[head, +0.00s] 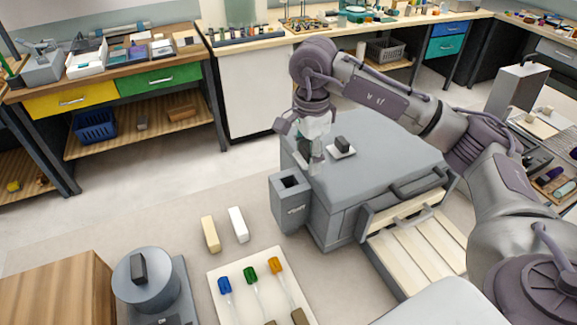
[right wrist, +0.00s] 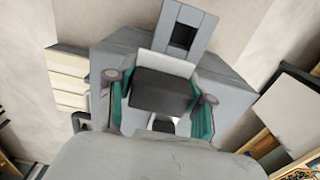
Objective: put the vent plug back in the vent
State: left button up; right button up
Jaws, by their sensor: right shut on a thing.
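My right gripper (head: 308,158) points down over the near left part of the grey cabinet's top (head: 385,150). In the right wrist view, its teal fingers (right wrist: 160,100) stand on either side of a dark block with a pale plate, the vent plug (right wrist: 162,88), and are shut on it. In the head view the gripper mostly hides the plug. The vent (head: 290,182) is a square dark opening in a grey box on the cabinet's near left side. It also shows in the right wrist view (right wrist: 184,36), beyond the plug. My left gripper is not in view.
A dark block on a white plate (head: 342,147) sits on the cabinet top, right of the gripper. A pale drawer (head: 420,240) stands open. A tray (head: 222,290) with coloured-handled rods, two small bars (head: 211,234) and a round grey device (head: 148,290) lie nearer.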

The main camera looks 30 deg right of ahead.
aim_at(289, 173)
jog(key=w+a+f, duration=0.1)
jog(key=w+a+f+p, duration=0.1)
jog(key=a, duration=0.1)
jog(key=shift+w, duration=0.35)
jog(key=shift+a+f, duration=0.1)
jog(key=shift+f, duration=0.2)
notch_tip(289, 173, down, 3)
jog(key=shift+f+p, duration=0.1)
jog(key=shift+p, duration=1)
jog(key=shift+f, duration=0.25)
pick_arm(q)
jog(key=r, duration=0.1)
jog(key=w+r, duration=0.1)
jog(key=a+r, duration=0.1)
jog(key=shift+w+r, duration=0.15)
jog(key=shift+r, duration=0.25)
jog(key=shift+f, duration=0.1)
